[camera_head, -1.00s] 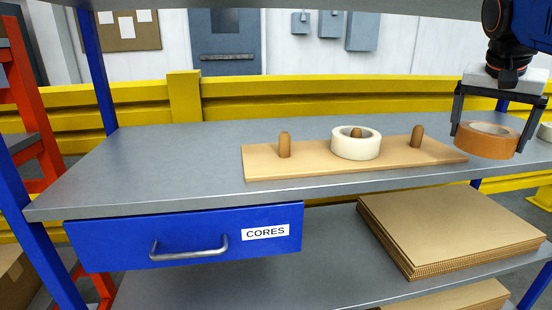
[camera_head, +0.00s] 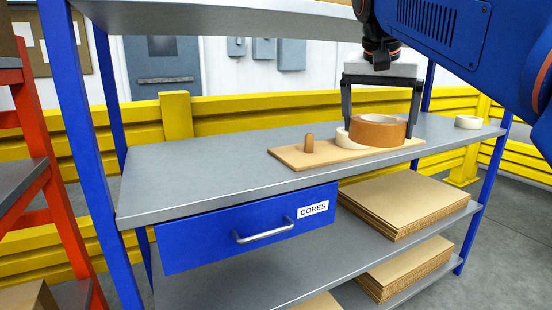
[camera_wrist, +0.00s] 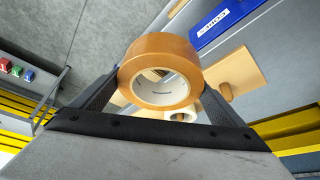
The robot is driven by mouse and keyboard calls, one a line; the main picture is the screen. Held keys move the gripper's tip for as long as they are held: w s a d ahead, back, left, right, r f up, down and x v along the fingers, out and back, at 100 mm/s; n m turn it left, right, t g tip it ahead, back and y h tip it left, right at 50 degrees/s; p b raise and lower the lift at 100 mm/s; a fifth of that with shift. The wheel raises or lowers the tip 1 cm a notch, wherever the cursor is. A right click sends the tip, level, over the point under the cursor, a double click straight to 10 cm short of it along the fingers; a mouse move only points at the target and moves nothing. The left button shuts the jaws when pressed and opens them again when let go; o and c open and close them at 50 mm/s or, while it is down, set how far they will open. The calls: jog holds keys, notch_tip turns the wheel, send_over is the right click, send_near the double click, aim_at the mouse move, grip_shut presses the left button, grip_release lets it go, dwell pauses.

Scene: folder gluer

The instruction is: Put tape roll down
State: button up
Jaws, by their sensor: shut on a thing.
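An orange-brown tape roll (camera_head: 378,134) is held in my gripper (camera_head: 381,129), with one finger on each side of it. In the wrist view the roll (camera_wrist: 135,66) sits between the two fingers, its open core facing the camera. A wooden board (camera_head: 290,158) with upright pegs lies on the grey shelf. Its left peg (camera_head: 309,144) is bare. A cream roll (camera_head: 342,138) on the board is partly hidden behind the brown roll and a finger. The brown roll overlaps the board's right part; I cannot tell the gap beneath it. The right peg is hidden.
A blue drawer (camera_head: 200,244) labelled CORES is under the shelf (camera_head: 180,180). Cardboard stacks (camera_head: 410,205) lie on lower shelves. An upper shelf (camera_head: 215,17) hangs overhead. The shelf's left part is clear.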

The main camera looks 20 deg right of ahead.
jog(key=w+t, duration=0.1)
jog(key=w+a+f+t, duration=0.1)
jog(key=w, duration=0.1)
jog(key=w+t, duration=0.1)
jog(key=shift+w+a+f+m+t, duration=0.15)
jog(key=shift+a+f+m+t, duration=0.15)
jog(key=shift+f+t, duration=0.1)
send_over(312, 136)
jog(key=s, duration=0.2)
jog(key=f, duration=0.1)
jog(key=w+f, duration=0.1)
jog(key=f, duration=0.1)
jog(key=shift+w+a+f, duration=0.1)
jog(key=shift+f, duration=0.2)
jog(key=shift+w+f, duration=0.2)
jog(key=shift+f, duration=0.3)
jog(key=shift+w+f, duration=0.15)
jog(key=shift+f, duration=0.3)
jog(key=shift+w, duration=0.15)
jog(key=shift+w+g, duration=0.25)
jog(key=shift+g, duration=0.6)
jog(key=shift+w+g, duration=0.2)
jog(key=shift+g, duration=0.65)
